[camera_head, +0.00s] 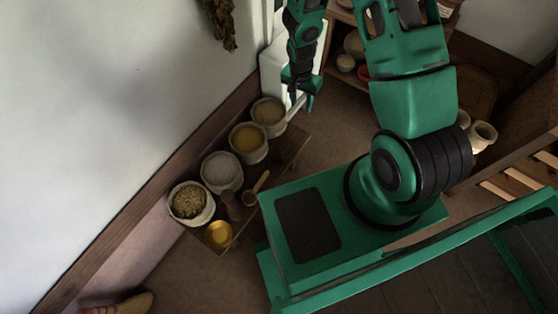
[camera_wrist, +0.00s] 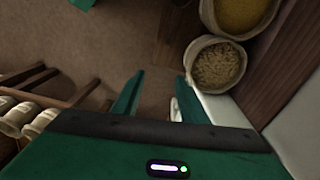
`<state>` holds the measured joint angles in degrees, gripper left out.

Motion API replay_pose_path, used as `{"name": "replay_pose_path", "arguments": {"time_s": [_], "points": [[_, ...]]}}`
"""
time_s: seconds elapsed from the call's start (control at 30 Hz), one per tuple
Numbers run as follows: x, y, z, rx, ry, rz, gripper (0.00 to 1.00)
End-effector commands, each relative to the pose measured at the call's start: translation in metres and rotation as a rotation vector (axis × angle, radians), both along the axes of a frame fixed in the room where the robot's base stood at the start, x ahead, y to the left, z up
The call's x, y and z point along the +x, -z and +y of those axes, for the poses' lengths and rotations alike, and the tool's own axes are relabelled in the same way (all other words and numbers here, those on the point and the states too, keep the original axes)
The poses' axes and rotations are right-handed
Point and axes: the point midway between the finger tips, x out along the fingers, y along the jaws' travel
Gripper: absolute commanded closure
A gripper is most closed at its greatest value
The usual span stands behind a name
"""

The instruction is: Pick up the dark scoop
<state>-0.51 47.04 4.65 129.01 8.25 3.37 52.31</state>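My gripper (camera_head: 305,98) is at the top middle of the head view, pointing down beside the white wall edge. In the wrist view its fingers (camera_wrist: 157,100) are apart with bare floor between them, so it is open and empty. In the head view, a long-handled brown scoop (camera_head: 256,186) lies at the right edge of the low wooden bench (camera_head: 286,158), beside the sacks. A darker brown object (camera_head: 232,205) stands to its left; I cannot tell whether this is the dark scoop. My gripper is well apart from both. Neither is clear in the wrist view.
Sacks of grain (camera_head: 220,171), one with yellow contents (camera_head: 248,140), line the bench along the wall. A golden bowl (camera_head: 219,235) sits at its near end. Shelves with bowls (camera_head: 346,63) stand behind my arm. The floor right of the bench is partly clear.

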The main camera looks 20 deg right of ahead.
Motion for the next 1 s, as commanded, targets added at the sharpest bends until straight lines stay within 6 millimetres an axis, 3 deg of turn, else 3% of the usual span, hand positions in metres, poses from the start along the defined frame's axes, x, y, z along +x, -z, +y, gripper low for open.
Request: {"name": "replay_pose_path", "arguments": {"time_s": [0.03,0.1,0.3,0.5,0.8,1.0], "points": [[-0.005,0.024,0.013,0.013,0.011,0.009,0.61],[-0.009,0.051,0.026,0.028,0.036,0.006,0.61],[-0.025,0.107,0.058,0.066,0.092,0.003,0.61],[-0.032,0.130,0.070,0.083,0.118,0.000,0.61],[-0.033,0.169,0.071,0.084,0.120,0.000,0.61],[-0.033,0.184,0.071,0.083,0.120,0.000,0.61]]}}
